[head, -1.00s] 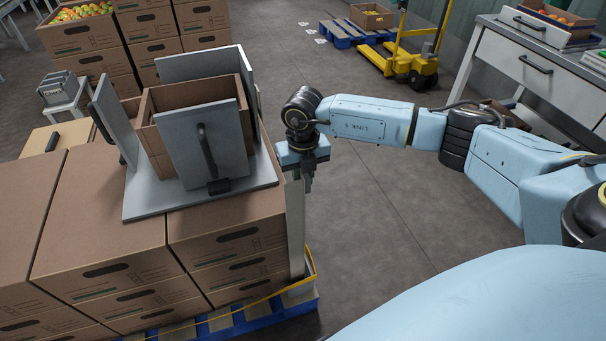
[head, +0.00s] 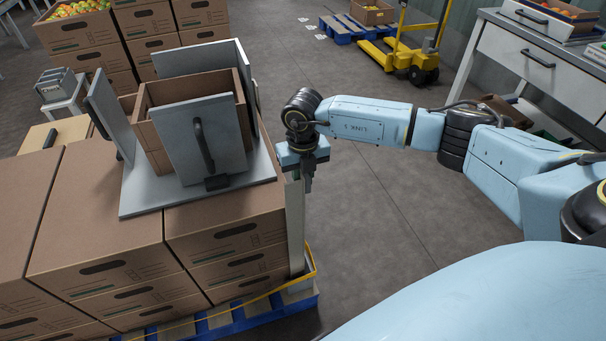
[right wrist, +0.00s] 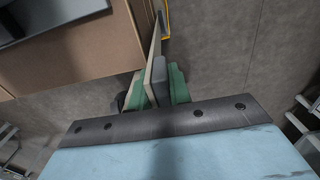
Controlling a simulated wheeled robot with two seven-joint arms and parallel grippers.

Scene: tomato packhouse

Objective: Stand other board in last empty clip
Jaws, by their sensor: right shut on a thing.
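In the head view a brown crate (head: 148,99) stands on a grey base plate (head: 150,202) atop stacked cartons. Grey boards with black handles stand around it: a front board (head: 185,128) by a black clip (head: 217,183), a tilted left board (head: 103,108) and a back board (head: 195,57). Grey board surface also shows at the crate's right side. My right gripper (head: 308,180) is right of the plate, beside the pale corner post (head: 296,235) of the carton stack. In the right wrist view its green-padded fingers appear shut on this post (right wrist: 156,45). My left gripper is not in view.
The cartons (head: 100,250) rest on a blue pallet (head: 255,318) with a yellow strap. Further carton stacks (head: 155,47) stand behind. A yellow pallet jack (head: 425,50) is at the back, a grey drawer bench (head: 525,62) at right. The floor between is clear.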

